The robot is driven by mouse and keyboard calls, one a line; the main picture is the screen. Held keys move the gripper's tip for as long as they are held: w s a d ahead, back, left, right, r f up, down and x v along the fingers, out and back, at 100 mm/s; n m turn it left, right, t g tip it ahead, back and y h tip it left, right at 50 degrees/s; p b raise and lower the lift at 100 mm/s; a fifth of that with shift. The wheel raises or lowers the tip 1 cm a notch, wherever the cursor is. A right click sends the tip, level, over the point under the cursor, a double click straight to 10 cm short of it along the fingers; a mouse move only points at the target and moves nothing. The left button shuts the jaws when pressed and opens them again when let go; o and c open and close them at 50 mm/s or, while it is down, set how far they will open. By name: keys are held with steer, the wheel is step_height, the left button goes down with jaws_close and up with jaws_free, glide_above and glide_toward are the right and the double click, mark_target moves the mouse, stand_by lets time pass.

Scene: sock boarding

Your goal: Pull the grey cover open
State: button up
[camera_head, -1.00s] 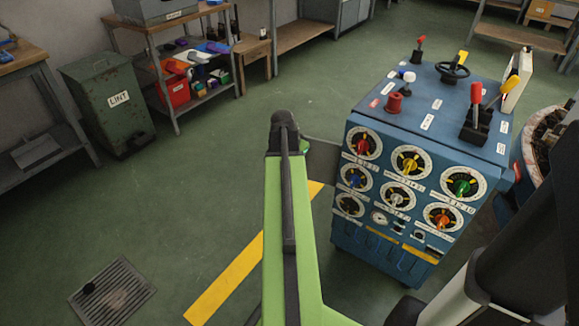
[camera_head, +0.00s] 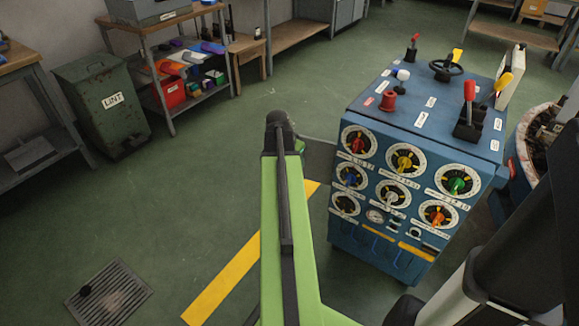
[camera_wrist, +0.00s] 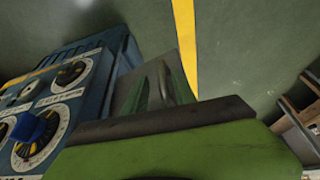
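The blue console (camera_head: 384,232) with several dials stands right of my arm in the head view. A grey panel (camera_head: 319,156), apparently the grey cover, juts out from its left side, partly hidden behind my arm. In the wrist view the grey panel (camera_wrist: 124,92) shows beside the console's blue wall (camera_wrist: 112,52). Narrow green parts and a rounded grey piece stand in front of the panel there. My gripper (camera_head: 300,146) is at the far end of my green arm, close to the panel and mostly hidden. Its fingers cannot be made out clearly, nor whether they touch the panel.
Levers and a black wheel (camera_head: 446,69) stand on the console top. A round tub (camera_head: 522,160) is at its right. A green lint bin (camera_head: 103,107) and a shelf with coloured items (camera_head: 187,70) stand back left. A floor grate (camera_head: 108,292) lies front left. Open floor lies left of my arm.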

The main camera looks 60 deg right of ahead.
steer(key=s+p+v, duration=0.1)
steer(key=p+v, duration=1.5)
steer(key=v, duration=0.1)
steer(key=shift+w+r, duration=0.2)
steer(key=shift+w, duration=0.2)
